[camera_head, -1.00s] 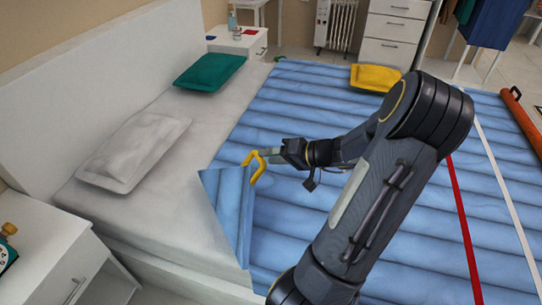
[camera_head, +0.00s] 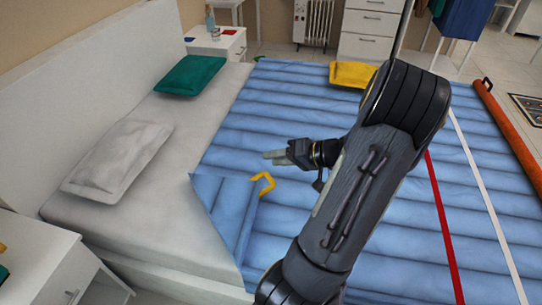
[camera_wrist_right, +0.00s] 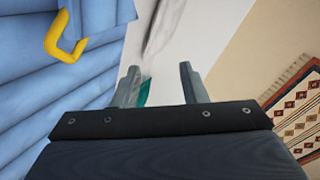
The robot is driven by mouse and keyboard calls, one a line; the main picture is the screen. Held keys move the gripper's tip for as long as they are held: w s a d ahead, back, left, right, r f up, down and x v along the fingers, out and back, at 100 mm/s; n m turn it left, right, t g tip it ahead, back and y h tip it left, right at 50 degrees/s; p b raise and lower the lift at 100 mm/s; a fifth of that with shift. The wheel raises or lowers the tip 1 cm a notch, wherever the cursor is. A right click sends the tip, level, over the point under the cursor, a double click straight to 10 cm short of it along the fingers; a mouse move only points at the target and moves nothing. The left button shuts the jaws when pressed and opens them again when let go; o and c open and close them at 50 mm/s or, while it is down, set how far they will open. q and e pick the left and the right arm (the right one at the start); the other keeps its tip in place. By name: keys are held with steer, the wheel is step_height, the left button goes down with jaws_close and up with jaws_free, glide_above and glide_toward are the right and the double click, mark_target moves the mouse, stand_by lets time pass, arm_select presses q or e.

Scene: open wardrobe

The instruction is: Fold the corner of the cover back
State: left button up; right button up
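The blue quilted cover (camera_head: 300,110) lies over the bed. Its near corner (camera_head: 225,205) is turned back, showing as a flap at the cover's left edge. A yellow handle (camera_head: 264,184) sits at the flap's edge, resting by the cover; it also shows at upper left in the right wrist view (camera_wrist_right: 62,38). My right gripper (camera_head: 270,156) is above the cover, a little beyond the handle and apart from it. In the right wrist view its two fingers (camera_wrist_right: 159,84) are spread with nothing between them. My left gripper is not in view.
A white pillow (camera_head: 118,158) and a green pillow (camera_head: 190,76) lie on the bare mattress at the left. A yellow cushion (camera_head: 352,74) is at the far edge. White nightstands (camera_head: 40,262) flank the bed; an orange roll (camera_head: 505,125) is at right.

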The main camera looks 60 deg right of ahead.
steer(key=shift+s+d+r, duration=0.15)
steer(key=shift+s+r, duration=0.2)
steer(key=shift+s, duration=0.25)
steer(key=shift+p, duration=0.3)
steer(key=a+r+p, duration=0.1)
steer(key=r, duration=0.1)
steer(key=w+a+r+p, duration=0.1)
steer(key=a+r, duration=0.1)
steer(key=shift+w+a+r+p, duration=0.15)
steer(key=shift+w+a+p, duration=0.05)
steer(key=shift+p, duration=0.1)
